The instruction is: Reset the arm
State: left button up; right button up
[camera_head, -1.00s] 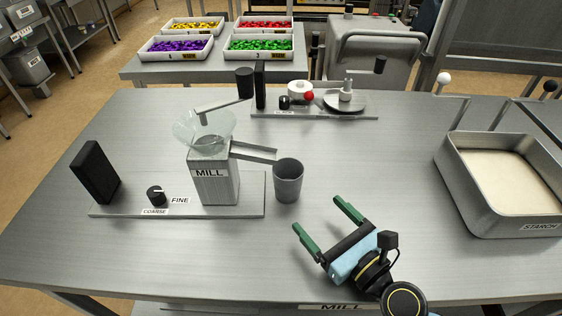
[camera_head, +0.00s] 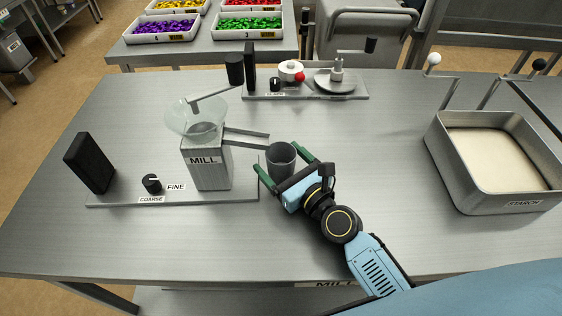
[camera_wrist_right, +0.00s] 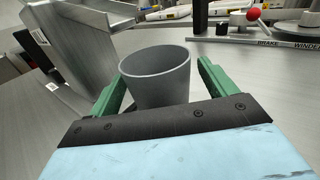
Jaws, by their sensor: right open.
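My right gripper (camera_head: 290,168) is open, with its green fingers on either side of the grey cup (camera_head: 281,158). The cup stands upright on the table under the end of the mill's chute. In the right wrist view the cup (camera_wrist_right: 155,78) is between the two fingers (camera_wrist_right: 160,82), and I cannot tell whether either finger touches it. My right arm (camera_head: 345,222) reaches in from the lower right. My left gripper is not in view.
The mill (camera_head: 208,168) with its clear hopper (camera_head: 193,120) stands left of the cup. A black block (camera_head: 90,163) and a knob (camera_head: 152,183) share its base. A starch tray (camera_head: 440,165) is at the right. A winder base (camera_head: 305,95) lies behind.

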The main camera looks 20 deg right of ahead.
jog(key=shift+x, duration=1.05)
jog(key=c, duration=1.2)
jog(key=shift+r, duration=0.15)
